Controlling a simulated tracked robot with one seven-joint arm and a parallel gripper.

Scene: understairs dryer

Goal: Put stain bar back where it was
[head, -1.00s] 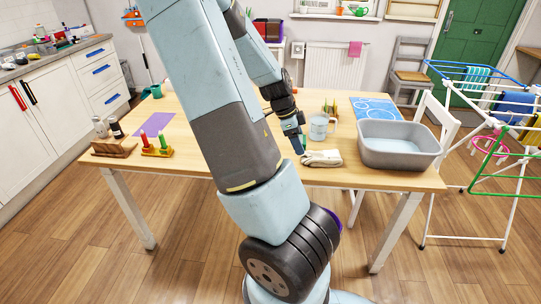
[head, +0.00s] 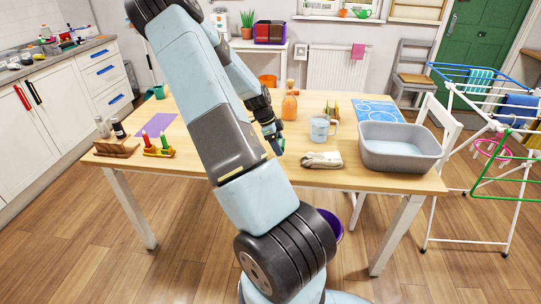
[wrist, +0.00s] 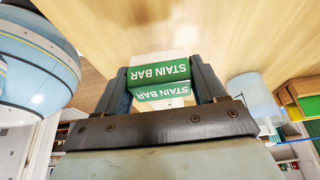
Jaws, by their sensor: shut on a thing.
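The stain bar (wrist: 160,72) is a white block with a green band lettered "STAIN BAR", shown upside down in the wrist view. My gripper (head: 278,146) is shut on it, with one finger on each side. In the head view my gripper is above the table (head: 220,168) near its front edge, left of a folded cloth (head: 322,160). The bar itself is too small or hidden to make out there. In the wrist view the pale wooden surface shows beyond the bar; I cannot tell the exact gap.
A light blue mug (head: 319,129), an orange bottle (head: 289,106) and a grey basin (head: 400,150) stand right of my gripper. Bare tabletop lies between.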

